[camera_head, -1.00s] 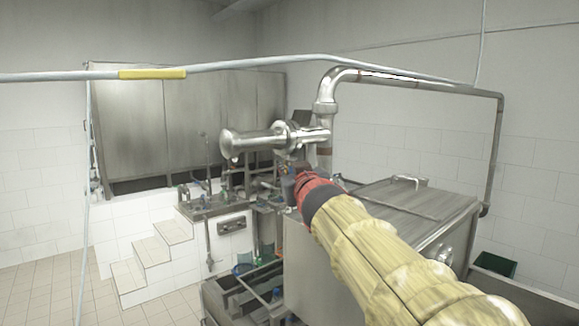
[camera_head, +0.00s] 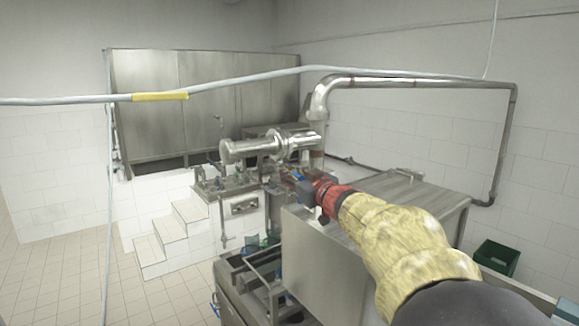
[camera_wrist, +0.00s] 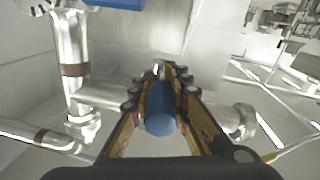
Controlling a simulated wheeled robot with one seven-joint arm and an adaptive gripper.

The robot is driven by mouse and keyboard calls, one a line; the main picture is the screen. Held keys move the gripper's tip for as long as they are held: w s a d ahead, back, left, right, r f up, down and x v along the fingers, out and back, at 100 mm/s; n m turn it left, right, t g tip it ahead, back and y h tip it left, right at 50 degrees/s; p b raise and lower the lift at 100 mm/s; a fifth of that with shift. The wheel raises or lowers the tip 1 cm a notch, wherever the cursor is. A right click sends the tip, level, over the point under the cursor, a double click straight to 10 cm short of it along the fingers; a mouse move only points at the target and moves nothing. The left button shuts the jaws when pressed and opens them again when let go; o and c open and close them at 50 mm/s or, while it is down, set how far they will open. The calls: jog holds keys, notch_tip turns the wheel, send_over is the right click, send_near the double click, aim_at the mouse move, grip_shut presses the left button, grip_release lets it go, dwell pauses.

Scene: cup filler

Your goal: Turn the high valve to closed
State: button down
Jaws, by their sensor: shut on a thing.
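The high valve shows as a blue handle (camera_wrist: 160,110) between my fingers in the wrist view, its rounded end towards the camera. A small blue part (camera_head: 298,176) shows at the gripper in the head view, below the thick steel pipe. My gripper (camera_wrist: 161,76) is shut on the blue handle, with a finger on either side. In the head view my gripper (camera_head: 302,183) is at the end of my yellow-sleeved arm, and its fingers are too small to make out clearly. The valve body is mostly hidden.
A thick steel cylinder (camera_head: 252,149) and bent pipe (camera_head: 322,98) lie just above my gripper. A steel box (camera_head: 325,255) stands below my arm. A pale cable (camera_head: 230,83) crosses high in front. White steps (camera_head: 170,235) and open tiled floor are at left.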

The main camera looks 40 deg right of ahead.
jog(key=shift+d+f+n+y+p, duration=0.3)
jog(key=shift+n+y+p, duration=0.3)
jog(key=shift+y, duration=0.3)
jog(key=c, duration=1.6)
grip_release()
jog(key=shift+d+f, duration=0.15)
jog(key=shift+c, duration=0.2)
jog(key=s, duration=1.1)
jog(key=shift+s+r, duration=0.4)
